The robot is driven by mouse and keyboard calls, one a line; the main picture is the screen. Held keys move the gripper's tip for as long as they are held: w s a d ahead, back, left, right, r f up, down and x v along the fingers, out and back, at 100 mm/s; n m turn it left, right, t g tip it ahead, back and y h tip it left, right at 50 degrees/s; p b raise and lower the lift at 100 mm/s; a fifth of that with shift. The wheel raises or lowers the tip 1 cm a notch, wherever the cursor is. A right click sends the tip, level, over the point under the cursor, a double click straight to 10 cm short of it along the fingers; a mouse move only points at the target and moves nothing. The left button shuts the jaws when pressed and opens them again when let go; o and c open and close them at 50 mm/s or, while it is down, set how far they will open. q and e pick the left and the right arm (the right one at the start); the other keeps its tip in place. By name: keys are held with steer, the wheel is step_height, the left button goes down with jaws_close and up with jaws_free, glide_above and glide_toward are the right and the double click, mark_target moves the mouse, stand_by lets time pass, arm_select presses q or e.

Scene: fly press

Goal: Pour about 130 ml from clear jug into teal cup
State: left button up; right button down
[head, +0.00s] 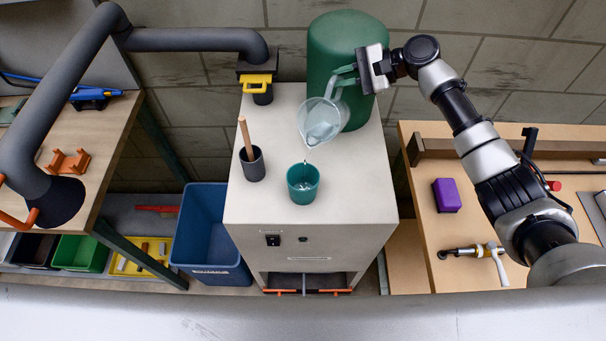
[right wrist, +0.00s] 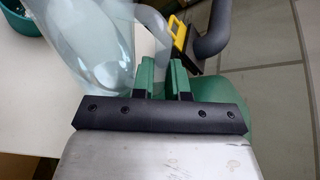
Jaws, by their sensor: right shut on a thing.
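The clear jug (head: 321,122) is tilted in the air above the white cabinet top, its spout pointing down toward the teal cup. A thin stream of liquid runs from the spout toward the cup. My right gripper (head: 352,75) is shut on the jug's handle. The jug (right wrist: 100,45) and the green fingers of my right gripper (right wrist: 167,78) also show in the right wrist view. The teal cup (head: 303,184) stands upright on the cabinet top below the spout, with some liquid inside. Part of the cup (right wrist: 33,18) shows at the wrist view's top left. My left gripper is not in view.
A dark grey cup (head: 252,166) with a wooden stick stands left of the teal cup. A large green cylinder (head: 340,60) stands behind the jug. A grey duct with a yellow fitting (head: 257,82) comes down at the back left. The cabinet top's (head: 360,195) front right is clear.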

steer(key=shift+s+a+f+n+t+h+b, duration=0.2)
steer(key=shift+s+f+n+b, duration=0.1)
steer(key=shift+f+b, duration=0.3)
steer(key=shift+s+a+f+n+t+h+b, duration=0.1)
steer(key=shift+s+f+n+t+b, duration=0.15)
steer(key=shift+f+b, duration=0.3)
stand_by(1.3)
steer(key=r+p, duration=0.2)
steer(key=w+r+m+g+y+p, duration=0.1)
steer(key=r+p, duration=0.1)
steer(key=r, duration=0.1)
steer(key=w+d+r+m+p, duration=0.1)
steer(key=r+p, duration=0.1)
steer(key=shift+w+r+g, duration=0.15)
steer(key=shift+g, duration=0.1)
steer(key=shift+w+d+m+y, duration=0.15)
steer(key=shift+m+y, duration=0.15)
steer(key=shift+m, duration=0.05)
steer(key=shift+w+d+r+m+g+y, duration=0.3)
steer(key=shift+w+r+m+g, duration=0.1)
steer(key=shift+w+r, duration=0.25)
steer(key=shift+r, duration=0.2)
stand_by(0.6)
